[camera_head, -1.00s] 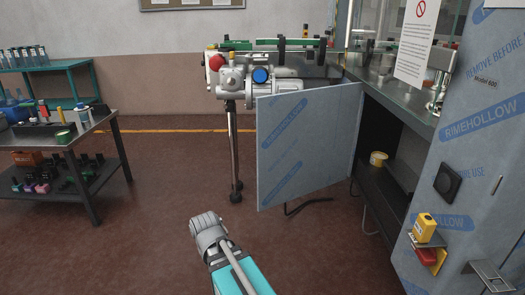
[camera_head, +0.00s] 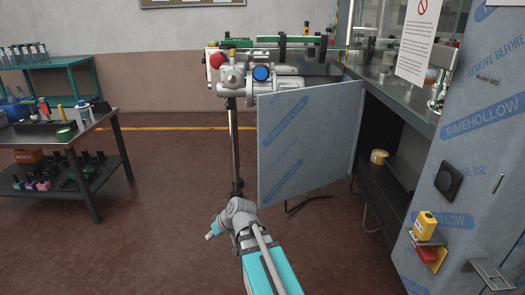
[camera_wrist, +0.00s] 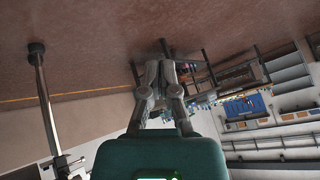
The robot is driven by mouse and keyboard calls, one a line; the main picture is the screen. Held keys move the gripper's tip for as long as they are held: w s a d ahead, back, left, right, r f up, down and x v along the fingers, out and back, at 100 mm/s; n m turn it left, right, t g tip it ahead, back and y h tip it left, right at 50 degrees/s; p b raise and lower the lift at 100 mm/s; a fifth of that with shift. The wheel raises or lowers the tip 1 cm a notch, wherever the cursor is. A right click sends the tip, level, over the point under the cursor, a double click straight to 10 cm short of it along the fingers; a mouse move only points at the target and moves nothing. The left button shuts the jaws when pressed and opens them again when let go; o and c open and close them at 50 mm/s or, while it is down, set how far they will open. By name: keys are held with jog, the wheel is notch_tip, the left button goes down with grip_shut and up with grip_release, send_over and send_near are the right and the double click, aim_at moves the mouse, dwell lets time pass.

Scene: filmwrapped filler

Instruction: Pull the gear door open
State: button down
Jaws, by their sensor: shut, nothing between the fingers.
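The gear door (camera_head: 310,140) is a grey film-wrapped panel with blue printed bands. It stands swung wide open from the cabinet (camera_head: 440,185), and the dark compartment (camera_head: 378,130) behind it is exposed. No handle shows on the face I see. My arm reaches up from the bottom, with its wrist left of the door's lower free edge and apart from it in the picture. My gripper (camera_wrist: 160,70) shows in the wrist view with its grey fingers together and empty. Its fingertips are too small to make out in the head view.
A yellow tub (camera_head: 379,157) sits inside the compartment. A machine on a leg (camera_head: 260,72) stands behind the door. A workbench (camera_head: 60,140) with bottles and tools is at the left. A yellow device (camera_head: 425,226) is on the cabinet side. The floor between bench and door is clear.

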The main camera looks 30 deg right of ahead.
jog(key=w+d+r+t, duration=0.5)
jog(key=d, duration=0.2)
jog(key=m+t+h, duration=0.4)
jog(key=t+h, duration=0.3)
send_near(266, 152)
jog(key=s, duration=0.1)
jog(key=shift+s+a, duration=0.15)
jog(key=w, duration=0.4)
jog(key=w+d, duration=0.1)
jog(key=w, duration=0.9)
jog(key=shift+d, duration=0.4)
